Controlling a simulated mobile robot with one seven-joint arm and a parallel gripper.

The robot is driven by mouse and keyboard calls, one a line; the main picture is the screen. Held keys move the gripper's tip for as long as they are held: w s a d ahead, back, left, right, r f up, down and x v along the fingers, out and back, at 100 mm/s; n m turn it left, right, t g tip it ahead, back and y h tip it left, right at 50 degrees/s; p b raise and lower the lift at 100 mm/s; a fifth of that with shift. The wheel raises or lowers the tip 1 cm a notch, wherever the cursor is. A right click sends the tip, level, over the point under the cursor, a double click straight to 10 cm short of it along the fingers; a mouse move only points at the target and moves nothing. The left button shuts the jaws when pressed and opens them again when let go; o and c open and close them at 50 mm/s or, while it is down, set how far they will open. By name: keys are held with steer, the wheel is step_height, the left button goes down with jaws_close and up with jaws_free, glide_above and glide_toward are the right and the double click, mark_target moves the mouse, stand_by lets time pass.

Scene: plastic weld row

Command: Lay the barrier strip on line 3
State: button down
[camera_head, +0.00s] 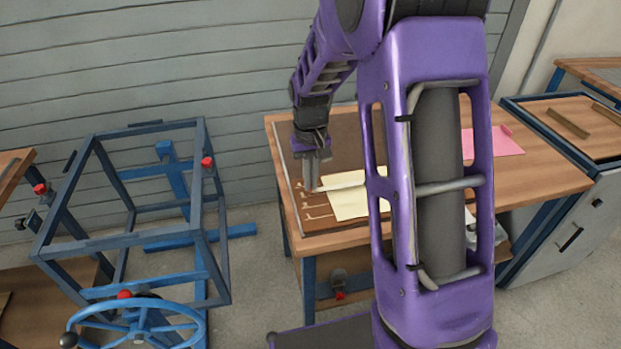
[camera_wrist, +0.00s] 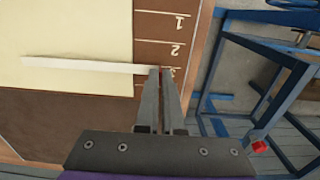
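The barrier strip is a thin, pale bar (camera_wrist: 90,65) that runs left from my fingertips across a cream sheet in the wrist view. It also shows in the head view (camera_head: 345,183). My gripper (camera_wrist: 161,72) points down at the strip's right end, its fingers close together, with a small red bit between the tips. In the head view my gripper (camera_head: 312,186) is low over the board. The brown board (camera_wrist: 150,28) has marked lines numbered 1, 2 and 3. The strip's end is beside the 3, partly hidden by my fingers. I cannot tell whether the strip touches the sheet.
The cream sheet (camera_head: 347,206) lies on the wooden bench (camera_head: 545,180). A pink sheet (camera_head: 490,141) lies farther right, behind my arm. A blue frame stand (camera_head: 218,250) with a handwheel (camera_head: 140,322) stands left of the bench, with a floor gap between.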

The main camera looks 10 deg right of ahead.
steer(key=shift+f, duration=0.5)
stand_by(1.1)
steer(key=c, duration=1)
jaws_free()
steer(key=shift+o, duration=0.3)
steer(key=o, duration=0.4)
steer(key=shift+c, duration=0.2)
steer(key=shift+r, duration=0.15)
steer(key=shift+r+p, duration=2.55)
steer(key=shift+r, duration=0.85)
